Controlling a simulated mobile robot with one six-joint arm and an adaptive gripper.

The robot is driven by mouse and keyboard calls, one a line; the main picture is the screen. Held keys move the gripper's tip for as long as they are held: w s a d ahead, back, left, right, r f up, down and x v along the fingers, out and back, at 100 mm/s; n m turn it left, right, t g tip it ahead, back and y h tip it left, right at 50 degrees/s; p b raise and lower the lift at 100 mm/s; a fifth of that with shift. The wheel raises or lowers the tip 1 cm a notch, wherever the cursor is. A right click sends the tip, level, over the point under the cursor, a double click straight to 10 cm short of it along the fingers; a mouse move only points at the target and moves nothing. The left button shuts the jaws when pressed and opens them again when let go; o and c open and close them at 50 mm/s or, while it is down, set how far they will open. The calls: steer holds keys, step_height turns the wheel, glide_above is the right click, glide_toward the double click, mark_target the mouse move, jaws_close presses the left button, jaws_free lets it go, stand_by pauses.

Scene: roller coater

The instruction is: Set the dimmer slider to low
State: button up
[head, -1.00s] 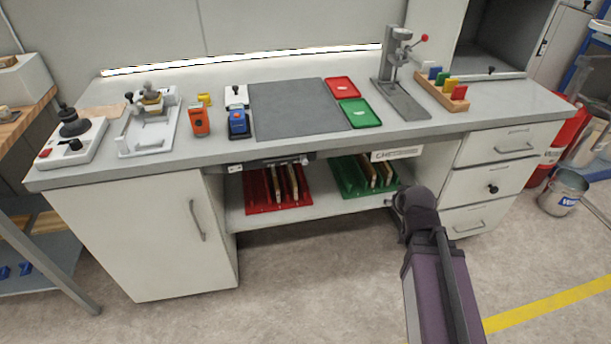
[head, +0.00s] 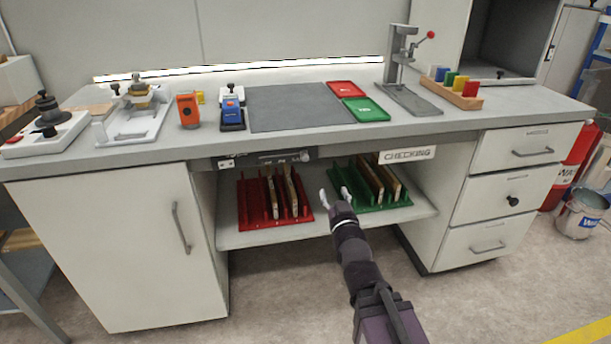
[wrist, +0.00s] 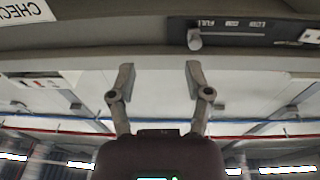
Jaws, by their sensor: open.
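The dimmer is a dark panel (head: 265,159) under the front edge of the bench top. Its slider knob (head: 305,156) is at the panel's right end in the head view. The wrist view is upside down: there the panel (wrist: 250,31) is at the upper right, with the pale knob (wrist: 195,39) at its left end, by the FULL mark. The LOW mark is toward the other end. My gripper (head: 334,195) is open and empty, in front of and below the panel. Its spread fingers (wrist: 158,80) are apart from the knob in the wrist view.
A CHECKING sign (head: 407,154) hangs to the right of the panel. Below are a red rack (head: 250,205) and a green rack (head: 375,200) holding boards. The bench top overhangs the panel. A bright light strip (head: 240,69) runs along the back.

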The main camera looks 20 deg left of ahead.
mark_target(306, 160)
steer(key=s+a+y+b, duration=0.1)
steer(key=s+a+t+b, duration=0.1)
steer(key=s+a+t+y+b, duration=0.1)
steer(key=b, duration=0.1)
steer(key=shift+s+a+f+y, duration=0.3)
steer(key=shift+s, duration=0.05)
steer(key=shift+w, duration=0.1)
steer(key=shift+p+x, duration=2.55)
steer(key=shift+x, duration=4.3)
steer(key=shift+d, duration=0.1)
jaws_close()
